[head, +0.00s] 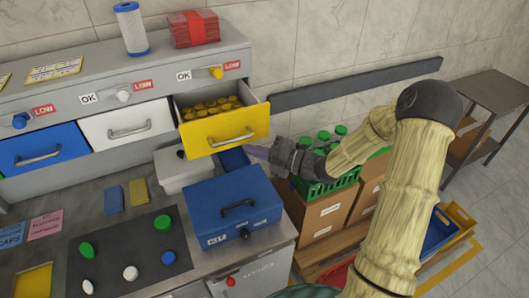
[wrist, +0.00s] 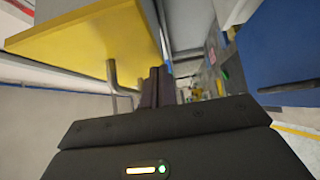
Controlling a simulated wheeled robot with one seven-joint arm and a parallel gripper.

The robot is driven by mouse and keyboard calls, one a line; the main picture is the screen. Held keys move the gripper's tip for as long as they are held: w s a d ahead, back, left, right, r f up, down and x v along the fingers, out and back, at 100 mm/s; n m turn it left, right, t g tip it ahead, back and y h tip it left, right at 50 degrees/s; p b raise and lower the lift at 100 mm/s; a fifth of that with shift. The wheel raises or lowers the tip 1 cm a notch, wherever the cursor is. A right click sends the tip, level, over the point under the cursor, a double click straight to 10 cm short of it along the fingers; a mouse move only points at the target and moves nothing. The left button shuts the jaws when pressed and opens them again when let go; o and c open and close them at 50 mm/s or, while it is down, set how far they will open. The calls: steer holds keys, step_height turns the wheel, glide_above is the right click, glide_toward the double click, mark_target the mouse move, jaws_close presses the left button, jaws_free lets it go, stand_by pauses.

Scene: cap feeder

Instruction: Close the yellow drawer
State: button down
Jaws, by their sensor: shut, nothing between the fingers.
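The yellow drawer (head: 224,131) is pulled out of the grey cabinet, and several yellow caps (head: 210,106) lie inside it. Its front carries a metal bar handle (head: 232,138). My gripper (head: 255,152) is shut and empty, just right of and below the drawer front in the head view. In the wrist view the closed fingers (wrist: 157,86) point forward beside the yellow front (wrist: 90,38) and its handle (wrist: 112,76). I cannot tell whether they touch it.
A blue box (head: 232,205) with a dark handle stands below the drawer; a white box (head: 183,168) is beside it. The blue drawer (head: 42,149) and white drawer (head: 127,126) look shut. A green crate (head: 325,180) with green-capped bottles sits on cardboard boxes to the right.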

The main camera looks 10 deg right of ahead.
steer(key=shift+w+a, duration=0.2)
steer(key=shift+w, duration=0.3)
steer(key=shift+w, duration=0.1)
steer(key=w+a+b, duration=0.1)
steer(key=w+b, duration=0.1)
steer(key=w, duration=0.2)
steer(key=w+a+b, duration=0.1)
steer(key=w+b, duration=0.2)
steer(key=w, duration=0.2)
steer(key=w+a+b, duration=0.2)
steer(key=w+b, duration=0.1)
steer(key=w, duration=0.2)
steer(key=shift+f, duration=0.15)
steer(key=shift+w+a, duration=0.1)
steer(key=shift+w, duration=0.2)
steer(key=shift+r, duration=0.4)
